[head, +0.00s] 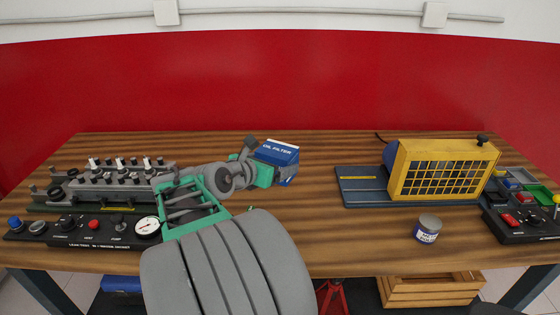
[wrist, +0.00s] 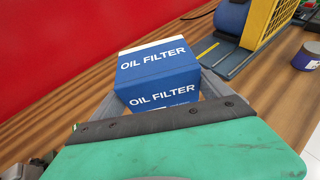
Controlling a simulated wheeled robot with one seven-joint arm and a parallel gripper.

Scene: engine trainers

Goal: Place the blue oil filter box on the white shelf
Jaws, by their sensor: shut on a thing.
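The blue oil filter box (head: 278,152) has a white band and white "OIL FILTER" lettering. It is at the far end of my arm, towards the back middle of the wooden table. My gripper (head: 274,171) is shut on it. In the wrist view the box (wrist: 157,75) sits between the two grey fingers of my gripper (wrist: 160,92), with its top and near face showing. Whether its underside touches the table cannot be told. No white shelf shows in either view.
The wooden table (head: 330,230) carries a black valve trainer (head: 90,232) at left. At right stand a yellow caged unit (head: 445,170) on a blue base, a small blue-and-grey can (head: 427,229) and a control panel (head: 525,220). A wooden crate (head: 430,290) is below. A red wall (head: 300,80) stands behind.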

